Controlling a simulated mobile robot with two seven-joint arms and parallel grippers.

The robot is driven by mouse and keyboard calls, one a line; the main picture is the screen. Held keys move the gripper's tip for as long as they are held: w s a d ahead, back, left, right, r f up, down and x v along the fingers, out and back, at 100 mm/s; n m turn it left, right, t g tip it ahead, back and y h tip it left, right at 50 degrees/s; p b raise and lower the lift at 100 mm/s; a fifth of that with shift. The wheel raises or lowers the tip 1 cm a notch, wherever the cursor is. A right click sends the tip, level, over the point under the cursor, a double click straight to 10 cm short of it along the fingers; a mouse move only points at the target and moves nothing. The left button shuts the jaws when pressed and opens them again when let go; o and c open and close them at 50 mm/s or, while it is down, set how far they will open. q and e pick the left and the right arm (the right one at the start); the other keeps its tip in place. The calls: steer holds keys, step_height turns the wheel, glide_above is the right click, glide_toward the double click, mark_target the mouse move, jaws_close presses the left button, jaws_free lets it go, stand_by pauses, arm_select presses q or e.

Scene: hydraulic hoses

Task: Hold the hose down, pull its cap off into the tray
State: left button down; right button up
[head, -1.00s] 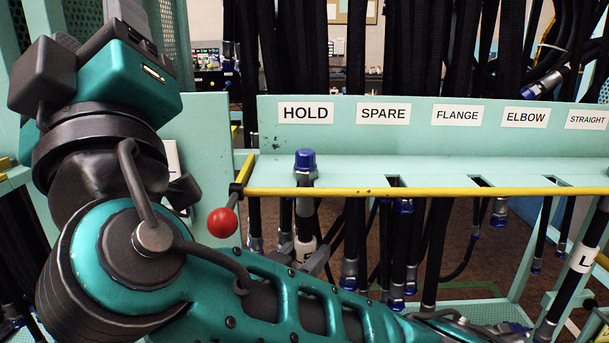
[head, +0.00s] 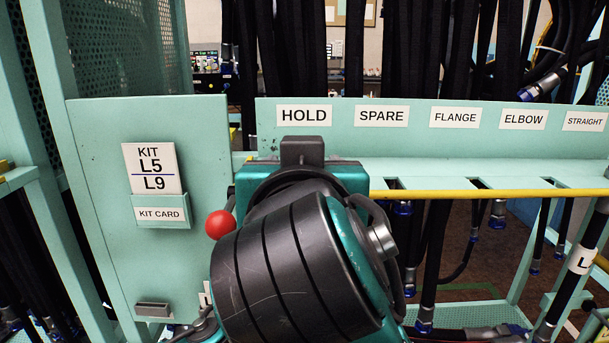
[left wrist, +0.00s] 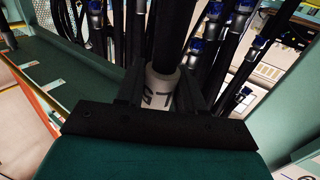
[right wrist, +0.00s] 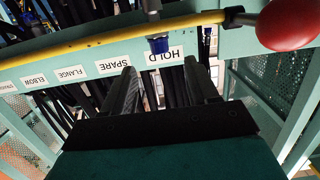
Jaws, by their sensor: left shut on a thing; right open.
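The held hose, a black hose with a pale lettered sleeve (left wrist: 162,88), runs between my left fingers (left wrist: 161,96), which are shut on it. In the head view, my right arm hides this hose and my left gripper. The blue cap (right wrist: 158,45) on the hose end shows in the right wrist view, near the HOLD label and the yellow rail. My right gripper (right wrist: 163,75) is open and empty, with the cap past its fingertips and apart from them. In the head view my right gripper (head: 302,150) covers the HOLD slot. I cannot pick out the tray.
A yellow rail (head: 450,194) runs along the rack's front edge. A red ball knob (head: 220,224) stands close to my right arm. A kit card panel (head: 160,212) is at the left. Other capped hoses hang below and behind the rack.

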steer(key=w, duration=0.5)
steer(key=w+f, duration=0.1)
steer(key=w, duration=0.2)
steer(key=shift+w+f, duration=0.1)
steer(key=shift+c, duration=0.4)
jaws_close()
steer(key=shift+r, duration=0.2)
stand_by(0.5)
steer(key=shift+r, duration=0.9)
steer(key=shift+r, duration=0.1)
steer(key=shift+r, duration=1.95)
arm_select(q)
steer(key=c, duration=0.6)
jaws_free()
